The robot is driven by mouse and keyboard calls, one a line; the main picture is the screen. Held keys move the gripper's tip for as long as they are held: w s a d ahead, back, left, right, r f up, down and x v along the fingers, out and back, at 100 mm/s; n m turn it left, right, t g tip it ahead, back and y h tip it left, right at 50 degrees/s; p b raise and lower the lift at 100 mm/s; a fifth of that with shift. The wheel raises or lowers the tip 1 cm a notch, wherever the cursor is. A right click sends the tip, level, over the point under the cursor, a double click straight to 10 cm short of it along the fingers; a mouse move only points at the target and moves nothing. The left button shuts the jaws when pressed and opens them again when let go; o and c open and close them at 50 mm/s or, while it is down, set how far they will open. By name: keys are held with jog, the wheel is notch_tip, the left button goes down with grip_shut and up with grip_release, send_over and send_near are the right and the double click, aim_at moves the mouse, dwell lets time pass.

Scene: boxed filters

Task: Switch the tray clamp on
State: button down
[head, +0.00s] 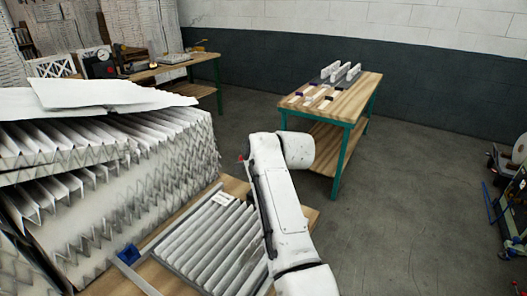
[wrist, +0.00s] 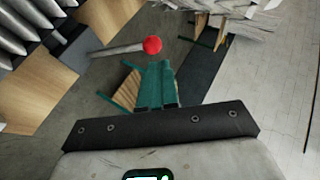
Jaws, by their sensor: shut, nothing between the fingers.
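The clamp's red ball knob (wrist: 152,45) shows in the wrist view at the end of a light grey lever (wrist: 118,50). The lever runs left to a grey part at the edge of the pleated filter tray (wrist: 72,48). My gripper (wrist: 156,68) has its teal fingers together, with the knob just past the tips in the picture; whether they touch I cannot tell. In the head view the red knob (head: 241,158) shows small beside my white arm, and the tray (head: 167,262) lies on the wooden bench. My arm hides my gripper there.
Large stacked pleated filters (head: 110,185) stand left of the tray. A blue piece (head: 128,255) sits at the tray's left edge. A wooden table with green legs (head: 355,97) stands beyond my arm. Open floor (head: 400,215) lies to the right.

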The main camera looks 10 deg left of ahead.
jog(key=v, duration=0.6)
jog(key=shift+s+r+b, duration=0.25)
jog(key=shift+r+b, duration=0.1)
jog(key=shift+b, duration=0.1)
jog(key=shift+d, duration=0.1)
jog(key=s+d+f+n+g+h, duration=0.1)
jog(key=s+d+f+h, duration=0.2)
jog(key=s+d+f, duration=0.7)
jog(key=s+d+f+n+g+h, duration=0.2)
jog(key=s+d+f, duration=0.5)
jog(key=d+f, duration=0.75)
jog(key=s+d+f+n+g+h, duration=0.1)
jog(key=s+d, duration=0.3)
jog(key=s, duration=0.7)
jog(key=s+d+f+n+g, duration=0.1)
jog(key=s+d, duration=0.4)
jog(key=s, duration=0.6)
jog(key=s+d+f+n+g+h, duration=0.1)
jog(key=s+d+f, duration=0.3)
jog(key=s, duration=0.7)
jog(key=shift+s+d+f+g+h, duration=0.15)
jog(key=shift+d+f+g+h, duration=0.15)
jog(key=shift+d+g, duration=0.45)
